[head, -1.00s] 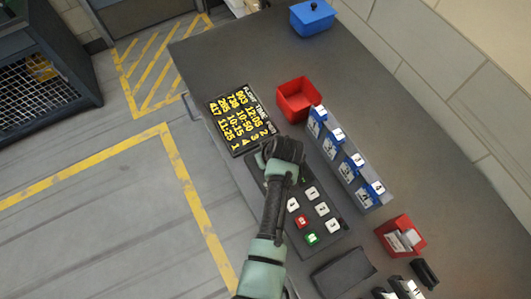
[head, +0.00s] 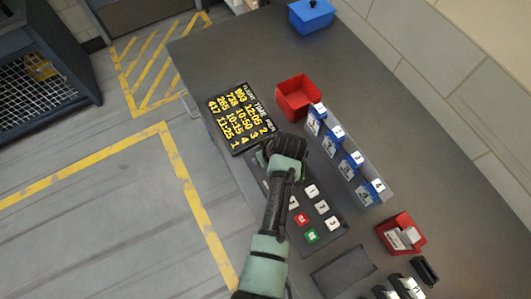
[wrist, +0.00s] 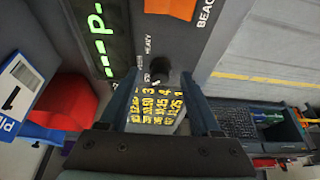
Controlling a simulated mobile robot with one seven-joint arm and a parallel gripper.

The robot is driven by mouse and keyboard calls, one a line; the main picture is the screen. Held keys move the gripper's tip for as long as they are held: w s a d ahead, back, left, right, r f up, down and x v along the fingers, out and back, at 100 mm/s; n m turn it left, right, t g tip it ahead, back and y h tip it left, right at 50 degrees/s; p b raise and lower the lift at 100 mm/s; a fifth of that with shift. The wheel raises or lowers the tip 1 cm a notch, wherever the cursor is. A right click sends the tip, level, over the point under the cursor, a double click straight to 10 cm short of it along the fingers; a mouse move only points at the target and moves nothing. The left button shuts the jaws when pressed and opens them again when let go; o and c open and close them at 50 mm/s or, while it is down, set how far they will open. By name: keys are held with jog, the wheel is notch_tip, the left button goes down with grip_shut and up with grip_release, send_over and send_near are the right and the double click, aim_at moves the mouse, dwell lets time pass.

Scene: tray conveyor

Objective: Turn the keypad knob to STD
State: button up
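The keypad (head: 327,236) is a dark panel on the grey bench in the head view, with white, red and green keys. My gripper (head: 272,152) is over its far end and hides the knob there. In the wrist view the dark knob (wrist: 159,66) shows beside the small labels HEAVY and STD on the grey keypad face (wrist: 125,25). My gripper (wrist: 159,74) is open, with one fingertip on each side of the knob and gaps visible. I cannot tell which label the knob points to.
A flight board (head: 239,118) lies just beyond the keypad. A red bin (head: 298,98) and a rack of blue-topped tags (head: 345,160) stand to the right. A red box (head: 401,233) with cards is nearer. The far bench is clear up to a blue box (head: 312,17).

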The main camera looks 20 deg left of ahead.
jog(key=shift+r, duration=0.15)
jog(key=v, duration=1.2)
jog(key=shift+s+r, duration=0.2)
jog(key=shift+r, duration=0.1)
jog(key=shift+d, duration=0.1)
